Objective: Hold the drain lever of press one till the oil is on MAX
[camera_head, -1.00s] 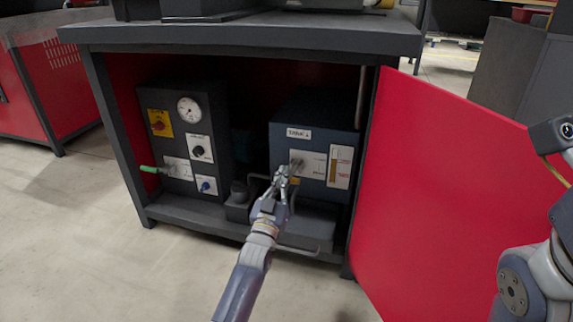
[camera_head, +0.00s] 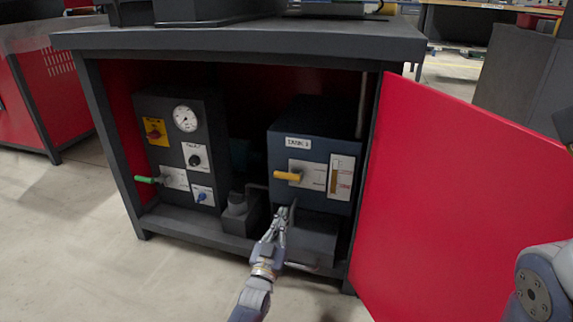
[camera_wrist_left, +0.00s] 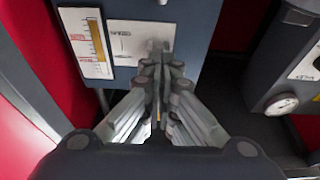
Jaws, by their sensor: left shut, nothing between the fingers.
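The tank unit (camera_head: 312,135) is a dark blue box inside the open cabinet. Its yellow lever (camera_head: 288,176) lies about level on a white plate, handle to the left. Right of it is the oil gauge (camera_head: 341,177) with a yellow-brown column; its marks are too small to read. The gauge also shows in the left wrist view (camera_wrist_left: 92,42). My left gripper (camera_head: 284,212) is shut and empty, below the lever and apart from it. In the left wrist view its fingertips (camera_wrist_left: 160,52) cover part of the panel, hiding the lever. My right gripper is out of view.
A grey control box (camera_head: 180,106) with a dial, knobs and a green-handled lever (camera_head: 148,180) stands on the left. The red cabinet door (camera_head: 440,180) is open on the right. Dark blocks sit under the tank. The floor in front is clear.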

